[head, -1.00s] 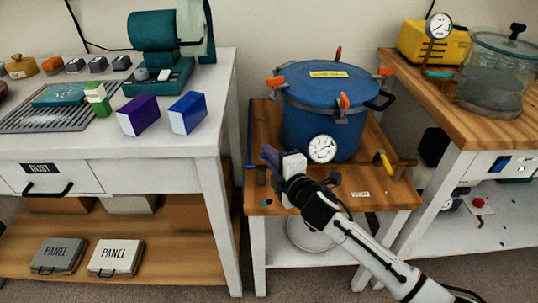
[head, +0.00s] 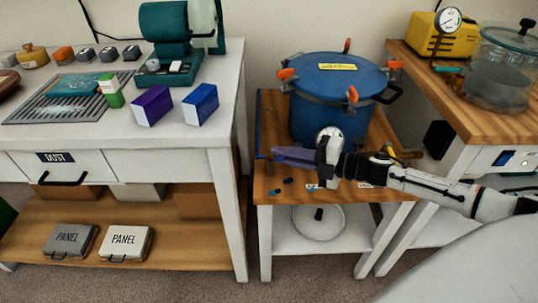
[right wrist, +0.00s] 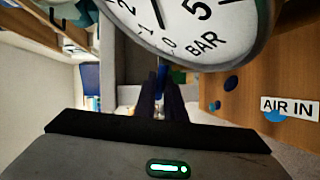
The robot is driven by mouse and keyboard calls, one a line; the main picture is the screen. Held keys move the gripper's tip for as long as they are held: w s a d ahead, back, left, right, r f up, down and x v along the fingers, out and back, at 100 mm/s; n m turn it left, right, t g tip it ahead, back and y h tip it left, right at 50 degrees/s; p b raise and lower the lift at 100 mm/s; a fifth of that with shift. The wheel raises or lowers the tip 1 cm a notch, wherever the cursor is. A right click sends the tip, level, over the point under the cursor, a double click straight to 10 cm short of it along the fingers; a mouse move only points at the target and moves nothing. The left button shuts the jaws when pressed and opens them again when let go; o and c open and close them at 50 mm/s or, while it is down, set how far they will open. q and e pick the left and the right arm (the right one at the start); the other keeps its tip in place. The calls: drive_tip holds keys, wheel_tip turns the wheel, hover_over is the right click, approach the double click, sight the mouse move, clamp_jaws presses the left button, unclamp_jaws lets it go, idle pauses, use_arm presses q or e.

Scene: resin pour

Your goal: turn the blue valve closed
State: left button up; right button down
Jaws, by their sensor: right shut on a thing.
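The blue valve (right wrist: 177,76) shows as a small blue piece at the fingertips in the right wrist view; most of it is hidden by the fingers. My right gripper (head: 280,155) is at the left front of the wooden stand, in front of the blue pressure pot (head: 308,120). Its dark fingers (right wrist: 160,98) are closed together on the blue valve. How far the valve is turned cannot be told. The round BAR gauge (right wrist: 195,20) is close above the fingers. My left gripper is not in view.
An AIR IN label (right wrist: 289,107) is on the wooden stand (head: 285,197), right of the fingers in the wrist view. A white workbench (head: 190,130) stands to the left. A wooden-topped bench (head: 455,105) with a glass chamber (head: 497,75) stands to the right.

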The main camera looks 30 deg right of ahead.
drive_tip(key=shift+s+d+f+n+g+y+b, duration=0.15)
drive_tip(key=shift+n+g+y+b, duration=0.2)
drive_tip(key=shift+n+b, duration=0.1)
drive_tip(key=shift+s+d+f+n+g+y+b, duration=0.1)
drive_tip(key=shift+d+n+g+y+b, duration=0.05)
drive_tip(key=shift+n+g+y+b, duration=0.25)
drive_tip(key=n+g+y+b, duration=0.1)
drive_tip(key=s+n+g+y+b, duration=0.1)
drive_tip(key=b, duration=0.1)
drive_tip(key=shift+d+r, duration=0.1)
drive_tip(key=shift+r, duration=0.1)
drive_tip(key=c, duration=2.1)
unclamp_jaws()
drive_tip(key=shift+s, duration=0.1)
drive_tip(key=v, duration=1)
drive_tip(key=shift+p, duration=0.3)
